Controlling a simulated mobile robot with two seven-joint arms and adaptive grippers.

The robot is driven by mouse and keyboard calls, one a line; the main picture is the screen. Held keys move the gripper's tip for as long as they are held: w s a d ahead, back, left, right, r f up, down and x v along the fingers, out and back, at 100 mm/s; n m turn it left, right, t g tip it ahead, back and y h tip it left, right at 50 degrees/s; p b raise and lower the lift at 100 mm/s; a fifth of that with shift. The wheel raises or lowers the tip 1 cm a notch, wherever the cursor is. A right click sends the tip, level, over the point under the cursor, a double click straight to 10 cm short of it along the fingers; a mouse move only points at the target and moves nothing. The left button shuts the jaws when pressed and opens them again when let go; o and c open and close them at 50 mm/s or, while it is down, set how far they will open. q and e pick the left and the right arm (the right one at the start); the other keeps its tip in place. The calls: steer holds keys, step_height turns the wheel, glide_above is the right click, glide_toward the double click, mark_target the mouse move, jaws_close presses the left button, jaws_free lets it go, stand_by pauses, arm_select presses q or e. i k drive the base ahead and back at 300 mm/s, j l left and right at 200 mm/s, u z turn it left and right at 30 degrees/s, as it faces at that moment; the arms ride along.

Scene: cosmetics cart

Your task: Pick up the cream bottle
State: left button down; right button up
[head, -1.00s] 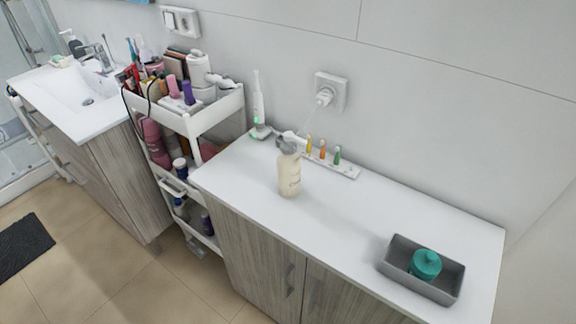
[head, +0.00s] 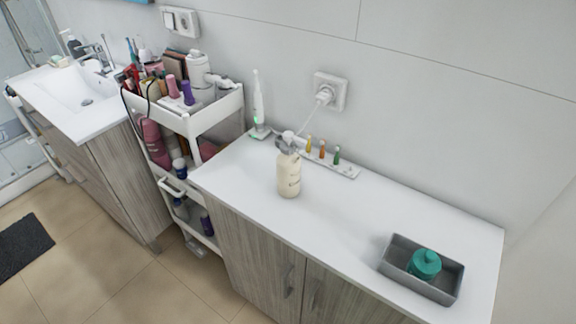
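The cream bottle (head: 289,176) stands upright on the white countertop (head: 345,222), near its left part. It is cream-coloured with a pale pump top and some small dark print on its side. Neither of my grippers shows in the head view.
A grey tray (head: 398,284) holding a teal jar (head: 426,264) sits at the counter's right. Behind the bottle is a white strip with several small coloured pieces (head: 322,150), and an electric toothbrush (head: 259,105). A loaded white cart (head: 217,112) stands left. The counter between bottle and tray is clear.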

mark_target(288, 167)
steer(key=i+j+z, duration=0.2)
steer(key=j+z, duration=0.2)
steer(key=j, duration=0.2)
steer(key=i+j+z, duration=0.1)
steer(key=j+z, duration=0.3)
steer(key=j, duration=0.2)
steer(key=j+z, duration=0.35)
steer(key=j, duration=0.25)
steer(key=k+j, duration=0.4)
steer(key=i+l, duration=0.4)
